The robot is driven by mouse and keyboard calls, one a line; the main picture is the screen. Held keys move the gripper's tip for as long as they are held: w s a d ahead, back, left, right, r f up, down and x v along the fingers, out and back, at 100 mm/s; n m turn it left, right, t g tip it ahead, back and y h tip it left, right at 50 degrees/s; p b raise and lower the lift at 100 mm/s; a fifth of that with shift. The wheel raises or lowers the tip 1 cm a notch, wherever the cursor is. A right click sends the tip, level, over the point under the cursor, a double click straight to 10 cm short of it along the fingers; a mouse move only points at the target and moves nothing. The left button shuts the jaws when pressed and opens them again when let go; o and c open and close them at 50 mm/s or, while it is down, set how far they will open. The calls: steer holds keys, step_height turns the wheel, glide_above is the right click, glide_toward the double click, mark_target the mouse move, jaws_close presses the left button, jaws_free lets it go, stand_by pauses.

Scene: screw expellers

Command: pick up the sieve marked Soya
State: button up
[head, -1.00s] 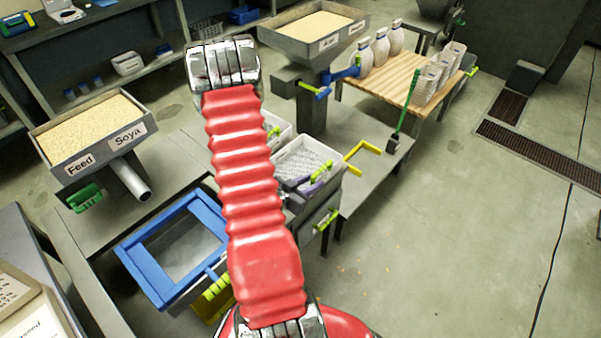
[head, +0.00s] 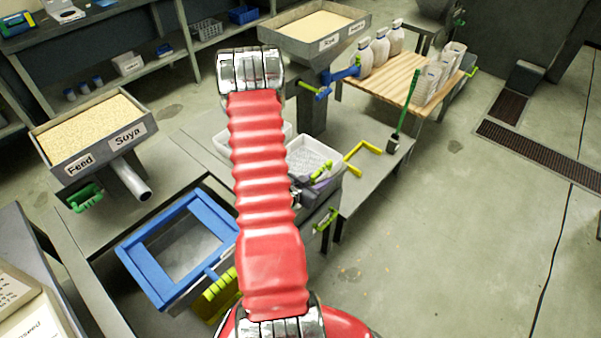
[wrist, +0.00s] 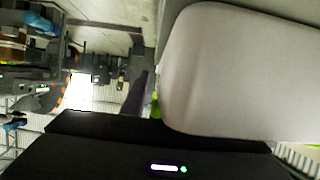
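A blue-framed sieve (head: 128,254) with a grey mesh lies in the lower left of the head view, on or just above the dark bench frame. A yellow-green grip (head: 219,284) is at its right corner. I can read no mark on the sieve. The word Soya is on a grain-filled hopper (head: 66,156) above it, beside the word Feed. My gripper's fingers are not clear in the head view, where my red arm stands to the right of the sieve. In the wrist view a dark gripper body with a small light fills the bottom; its opening cannot be told.
White trays (head: 318,150) stand behind my arm, with yellow-green handles nearby. A second hopper (head: 290,38) stands at the back. White bottles (head: 380,47) and stacked white tubs (head: 432,80) are on a wooden-topped table (head: 410,68). The floor (head: 480,240) at right is clear.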

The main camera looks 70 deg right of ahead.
stand_by(0.5)
jaws_close()
